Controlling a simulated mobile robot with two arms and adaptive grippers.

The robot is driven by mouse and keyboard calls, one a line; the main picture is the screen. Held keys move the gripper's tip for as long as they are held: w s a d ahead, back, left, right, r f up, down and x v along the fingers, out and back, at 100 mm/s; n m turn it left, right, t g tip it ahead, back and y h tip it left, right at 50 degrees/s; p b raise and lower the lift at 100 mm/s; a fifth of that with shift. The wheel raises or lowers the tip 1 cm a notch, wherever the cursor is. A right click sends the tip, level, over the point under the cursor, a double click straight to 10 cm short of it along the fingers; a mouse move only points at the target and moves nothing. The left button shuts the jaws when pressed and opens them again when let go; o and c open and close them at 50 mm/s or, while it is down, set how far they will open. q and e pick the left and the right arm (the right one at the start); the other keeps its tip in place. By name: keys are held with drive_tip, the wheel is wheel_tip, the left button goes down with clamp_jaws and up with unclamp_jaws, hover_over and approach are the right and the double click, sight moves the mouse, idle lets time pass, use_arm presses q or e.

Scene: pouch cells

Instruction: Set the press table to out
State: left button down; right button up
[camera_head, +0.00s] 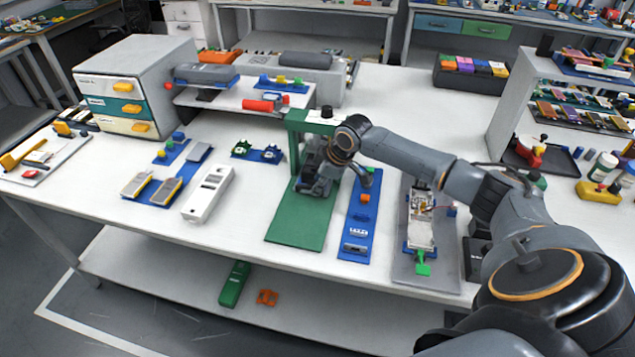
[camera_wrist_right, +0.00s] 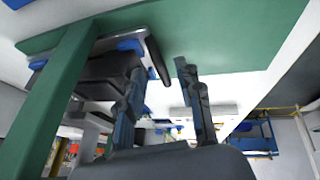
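The press has a green base plate (camera_head: 300,222) and a green upright frame (camera_head: 296,135) on the white bench. My right gripper (camera_head: 318,182) is at the press, low over the base plate in front of the frame. In the wrist view its two dark fingers (camera_wrist_right: 163,80) stand apart, with a gap between them. A dark grey part with a rounded edge (camera_wrist_right: 155,58), seemingly of the press table, lies by the left finger's tip. I cannot tell whether they touch. In the head view my arm and gripper hide most of the press table. My left gripper is not in view.
A blue fixture strip (camera_head: 357,222) lies right of the press base, then a grey tray (camera_head: 428,262) with a cell fixture. A white device (camera_head: 208,194) lies left. A drawer cabinet (camera_head: 138,85) stands at the back left.

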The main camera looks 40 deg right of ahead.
drive_tip(key=shift+w+a+f, duration=0.1)
drive_tip(key=shift+w+f, duration=0.15)
drive_tip(key=shift+f, duration=0.3)
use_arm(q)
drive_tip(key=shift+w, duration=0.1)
use_arm(e)
clamp_jaws()
